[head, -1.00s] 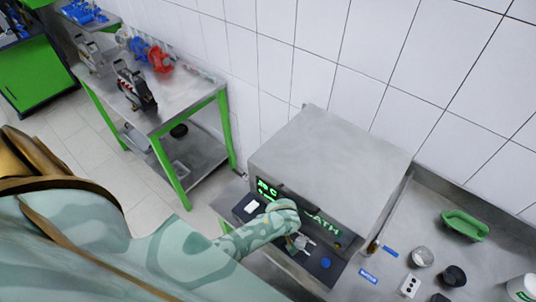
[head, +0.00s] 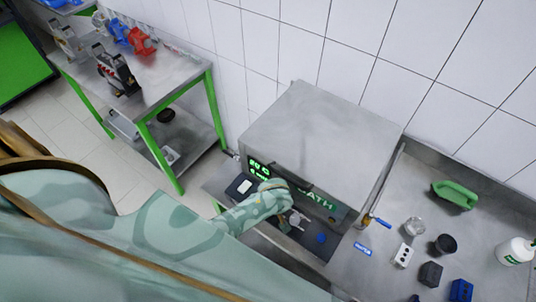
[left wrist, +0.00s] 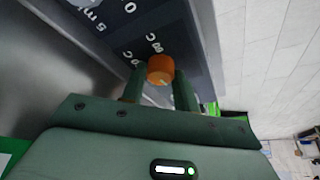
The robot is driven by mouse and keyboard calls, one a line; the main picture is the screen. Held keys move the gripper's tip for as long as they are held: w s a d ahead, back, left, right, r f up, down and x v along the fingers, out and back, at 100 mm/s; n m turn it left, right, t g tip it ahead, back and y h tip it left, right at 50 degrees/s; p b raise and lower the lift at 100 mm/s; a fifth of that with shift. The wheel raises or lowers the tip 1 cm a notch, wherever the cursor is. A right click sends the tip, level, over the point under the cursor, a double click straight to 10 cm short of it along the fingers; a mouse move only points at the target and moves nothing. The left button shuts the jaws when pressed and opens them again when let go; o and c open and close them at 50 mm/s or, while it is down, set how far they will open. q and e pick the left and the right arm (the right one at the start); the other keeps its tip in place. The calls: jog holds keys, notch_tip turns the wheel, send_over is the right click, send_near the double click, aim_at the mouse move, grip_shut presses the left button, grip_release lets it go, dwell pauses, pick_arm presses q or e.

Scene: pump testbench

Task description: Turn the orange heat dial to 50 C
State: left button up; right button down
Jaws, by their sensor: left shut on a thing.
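The orange heat dial (left wrist: 160,68) is on the dark control panel (left wrist: 178,30) in the left wrist view, with white markings beside it that I cannot read fully. My left gripper (left wrist: 159,88) has a finger on each side of the dial and is shut on it. In the head view my left gripper (head: 293,222) is at the front panel of the steel heat bath (head: 325,135), and it hides the dial. Green display text (head: 259,169) on the bath seems to read 20 C, but it is partly hidden. My right gripper is not in view.
A blue knob (head: 321,238) and a white switch (head: 244,186) are on the panel. A green-framed table (head: 150,85) stands left.

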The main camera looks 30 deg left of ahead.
pick_arm(q)
jog(key=shift+r+m+h+p, duration=0.2)
jog(key=shift+m+h+p, duration=0.1)
jog(key=shift+m+p, duration=0.65)
jog(key=shift+s+a+m+t+h+p, duration=0.15)
jog(key=shift+m+t+h+p, duration=0.2)
jog(key=shift+m+p, duration=0.85)
jog(key=m+h+p, duration=0.1)
jog(key=m, duration=0.2)
jog(key=shift+a+f+t, duration=0.1)
jog(key=shift+t, duration=0.15)
jog(key=shift+a+m+h+p, duration=0.1)
jog(key=shift+m+h+p, duration=0.6)
jog(key=shift+m, duration=0.55)
jog(key=shift+f+m+h, duration=0.1)
jog(key=shift+m+h, duration=0.15)
jog(key=shift+m, duration=0.65)
jog(key=shift+a+f+m+h, duration=0.1)
jog(key=shift+m+h, duration=0.3)
jog(key=shift+m, duration=0.5)
jog(key=m+g+b, duration=0.1)
jog(key=m, duration=0.2)
jog(key=shift+a+h+b, duration=0.1)
jog(key=shift+h+b, duration=0.3)
jog(key=shift+m+h+b, duration=0.3)
jog(key=shift+m+b, duration=0.2)
jog(key=shift+m, duration=0.3)
jog(key=shift+g, duration=0.3)
